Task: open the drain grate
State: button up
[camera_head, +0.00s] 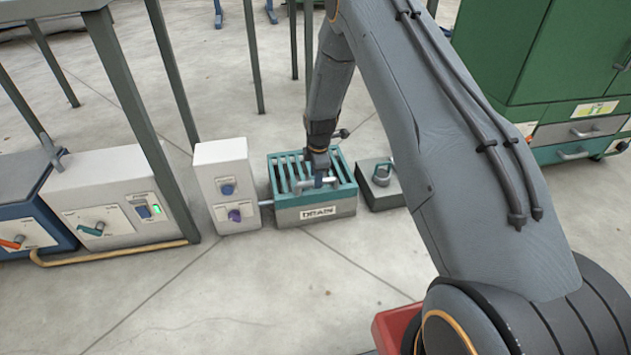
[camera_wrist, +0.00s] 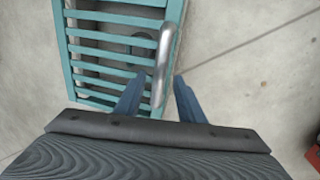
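The drain is a grey box labelled DRAIN (camera_head: 317,213) with a teal slatted grate (camera_head: 281,170) lying across its top; the grate looks closed. A curved metal handle (camera_head: 301,187) stands on the grate near its front edge. In the wrist view the grate (camera_wrist: 110,43) fills the upper left and the handle (camera_wrist: 163,62) runs along its right side. My gripper (camera_head: 318,180) is lowered onto the grate at the handle. In the wrist view my gripper (camera_wrist: 158,88) has its two blue fingers apart, with the handle's near end between them. I cannot tell whether either finger touches it.
A white control box (camera_head: 225,172) with knobs stands close on the drain's left. Grey frame legs (camera_head: 150,130) rise on the left, and green cabinets (camera_head: 540,60) stand right. Floor in front is clear.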

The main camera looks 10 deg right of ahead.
jog(key=shift+w+f, duration=0.15)
jog(key=shift+f, duration=0.65)
grip_shut()
jog(key=shift+r, duration=0.1)
